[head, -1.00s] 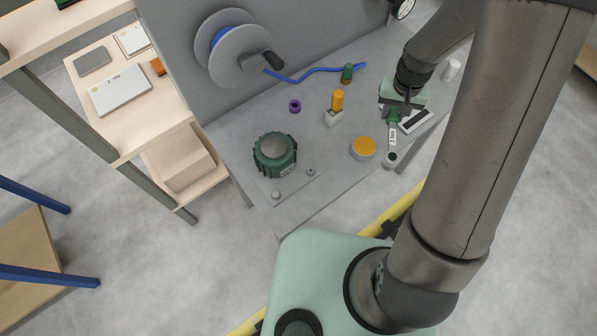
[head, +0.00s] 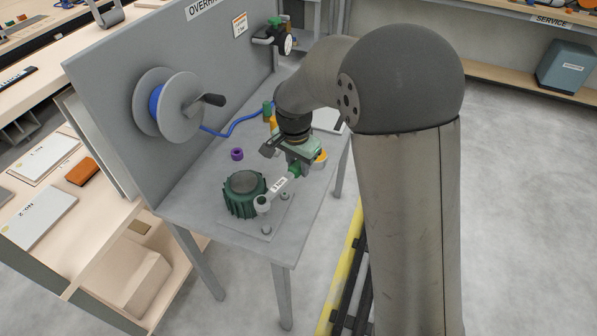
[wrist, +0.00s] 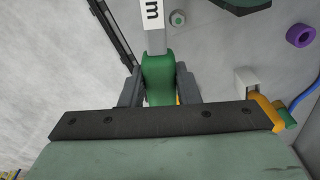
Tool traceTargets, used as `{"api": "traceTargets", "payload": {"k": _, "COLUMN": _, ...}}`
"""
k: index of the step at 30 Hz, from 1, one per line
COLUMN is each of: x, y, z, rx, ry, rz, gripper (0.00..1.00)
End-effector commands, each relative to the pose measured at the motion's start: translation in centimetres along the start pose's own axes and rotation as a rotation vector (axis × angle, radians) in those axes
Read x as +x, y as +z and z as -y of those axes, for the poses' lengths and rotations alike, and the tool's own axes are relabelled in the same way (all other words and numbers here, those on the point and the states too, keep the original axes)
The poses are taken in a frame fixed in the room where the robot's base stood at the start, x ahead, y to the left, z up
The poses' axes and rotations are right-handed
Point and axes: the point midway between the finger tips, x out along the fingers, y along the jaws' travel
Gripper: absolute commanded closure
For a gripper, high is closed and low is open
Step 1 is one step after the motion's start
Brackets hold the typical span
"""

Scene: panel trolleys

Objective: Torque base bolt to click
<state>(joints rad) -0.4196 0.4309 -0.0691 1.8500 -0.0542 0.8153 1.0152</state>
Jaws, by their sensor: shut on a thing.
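My gripper (head: 292,168) is shut on the green handle (wrist: 158,80) of a torque wrench, which lies between the two fingers in the wrist view. The wrench's white labelled shaft (head: 280,184) slants down-left to its round grey head (head: 262,203), which overlaps the right edge of the green ribbed motor (head: 243,197) in the head view. Base bolts show on the motor's plate: one in front (head: 267,230) and one to the right (head: 285,196). One bolt (wrist: 177,18) also shows right of the shaft in the wrist view. The head's tip is outside the wrist view, so I cannot tell whether it touches a bolt.
A cable reel (head: 168,105) with blue cable is on the upright panel behind the bench (head: 200,196). A purple ring (head: 237,154) lies behind the motor. A yellow-orange disc (head: 320,157) is partly hidden beside my gripper. A shelf stands left; open floor lies right.

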Motion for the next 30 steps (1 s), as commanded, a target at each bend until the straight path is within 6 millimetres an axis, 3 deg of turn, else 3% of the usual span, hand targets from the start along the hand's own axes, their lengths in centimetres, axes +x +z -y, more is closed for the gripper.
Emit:
{"api": "traceTargets", "payload": {"k": 14, "x": 0.4, "y": 0.0, "z": -0.1, "rx": -0.001, "ry": 0.0, "rz": 0.0, "gripper": 1.0}}
{"api": "traceTargets", "payload": {"k": 30, "x": 5.3, "y": 0.4, "z": -0.1, "rx": -0.001, "ry": 0.0, "rz": 0.0, "gripper": 1.0}}
